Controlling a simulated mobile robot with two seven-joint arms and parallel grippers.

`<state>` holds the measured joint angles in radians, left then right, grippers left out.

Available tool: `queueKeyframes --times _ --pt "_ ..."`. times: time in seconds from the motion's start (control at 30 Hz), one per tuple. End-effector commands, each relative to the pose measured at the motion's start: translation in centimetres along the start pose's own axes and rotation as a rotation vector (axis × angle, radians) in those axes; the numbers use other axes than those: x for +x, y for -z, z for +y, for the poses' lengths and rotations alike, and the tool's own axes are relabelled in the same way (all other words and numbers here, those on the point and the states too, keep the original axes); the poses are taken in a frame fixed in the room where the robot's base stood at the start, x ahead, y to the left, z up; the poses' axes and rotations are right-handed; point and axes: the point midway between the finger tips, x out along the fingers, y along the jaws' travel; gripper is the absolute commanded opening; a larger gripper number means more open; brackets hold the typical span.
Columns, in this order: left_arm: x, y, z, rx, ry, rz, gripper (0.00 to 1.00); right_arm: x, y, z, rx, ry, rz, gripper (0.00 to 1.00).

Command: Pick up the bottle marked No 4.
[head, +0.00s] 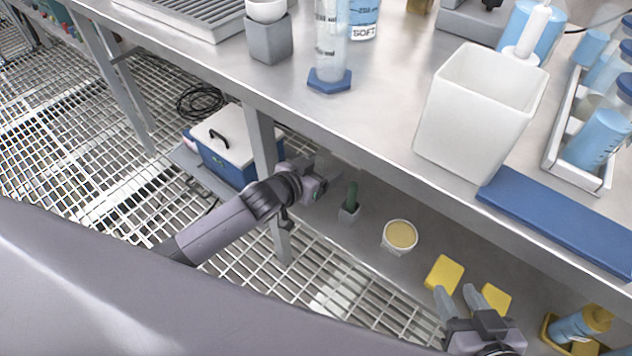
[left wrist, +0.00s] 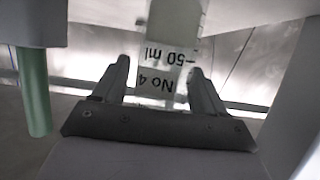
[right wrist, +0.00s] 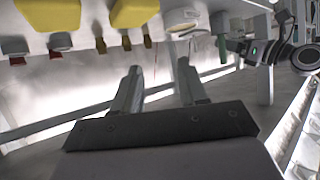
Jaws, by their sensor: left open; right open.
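The bottle marked No 4 (left wrist: 168,62) shows in the left wrist view as a pale, translucent body with an upside-down label reading "No 4" and "50 ml". My left gripper (left wrist: 159,68) is open, with one finger on each side of the label; I cannot tell whether they touch it. In the head view my left gripper (head: 325,178) is under the bench edge, and I cannot make out the bottle clearly there. My right gripper (head: 458,290) is open and empty, low at the bottom right; its fingers also show in the right wrist view (right wrist: 160,80).
A green item in a grey holder (head: 349,212) stands just right of my left gripper. A tub (head: 400,237) and yellow-topped things (head: 445,274) are on the lower shelf. The bench top (head: 385,95) overhangs. A blue-and-white cooler (head: 225,150) stands left, beyond a bench leg.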

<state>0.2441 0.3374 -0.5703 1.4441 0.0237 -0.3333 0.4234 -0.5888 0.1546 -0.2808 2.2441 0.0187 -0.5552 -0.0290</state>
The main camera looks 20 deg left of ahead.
Motion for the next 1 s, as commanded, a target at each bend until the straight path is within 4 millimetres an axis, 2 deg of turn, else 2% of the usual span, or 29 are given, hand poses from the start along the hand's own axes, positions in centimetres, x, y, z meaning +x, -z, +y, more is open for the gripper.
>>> queueKeyframes --times 0.13,0.17,0.3,0.33,0.67,0.8,1.0 --pt "0.0 0.0 0.0 0.0 0.0 0.0 0.72 0.0 0.1 0.0 -0.001 0.0 0.001 0.43" --pt "0.0 0.0 0.0 0.0 0.0 0.0 0.66 0.0 0.1 0.0 -0.001 0.0 0.001 0.43" --pt "0.0 0.0 0.0 0.0 0.0 0.0 0.2 0.0 0.1 0.0 -0.001 0.0 0.001 0.43" --pt "0.0 0.0 0.0 0.0 0.0 0.0 0.15 0.0 0.1 0.0 -0.001 0.0 0.001 0.43" --pt "-0.3 0.7 0.0 0.001 0.001 0.001 0.15 -0.2 0.4 0.0 0.0 0.0 0.001 0.43" --pt "-1.2 3.0 -0.1 0.002 0.0 0.003 0.15 -0.6 0.9 0.2 0.008 -0.005 -0.008 0.43" --pt "-2.8 6.8 0.0 0.001 0.0 0.004 0.15 -0.9 -0.2 1.5 0.024 -0.034 -0.051 0.43"
